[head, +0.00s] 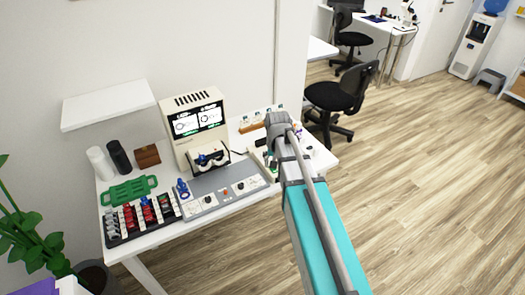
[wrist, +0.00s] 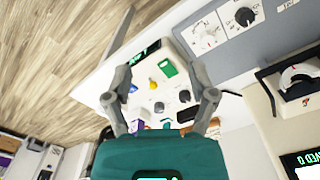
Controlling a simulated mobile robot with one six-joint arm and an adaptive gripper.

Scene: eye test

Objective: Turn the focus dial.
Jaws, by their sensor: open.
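My gripper (wrist: 166,62) is open, its two grey fingers spread above a white control box (wrist: 140,85), with nothing seen between them. A black dial (wrist: 244,17) and a white dial (wrist: 207,38) sit on white plates of the grey panel, right of the fingers. I cannot read which one is the focus dial. In the head view my gripper (head: 277,122) is over the table's right end and hides part of the box.
A beige device (head: 193,112) with two lit screens stands behind the grey panel (head: 258,183). A tray of coloured pieces (head: 113,240) and a green rack (head: 128,190) lie at left. A wall shelf (head: 108,104) hangs above. Floor at right is clear; a black chair (head: 335,97) stands behind.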

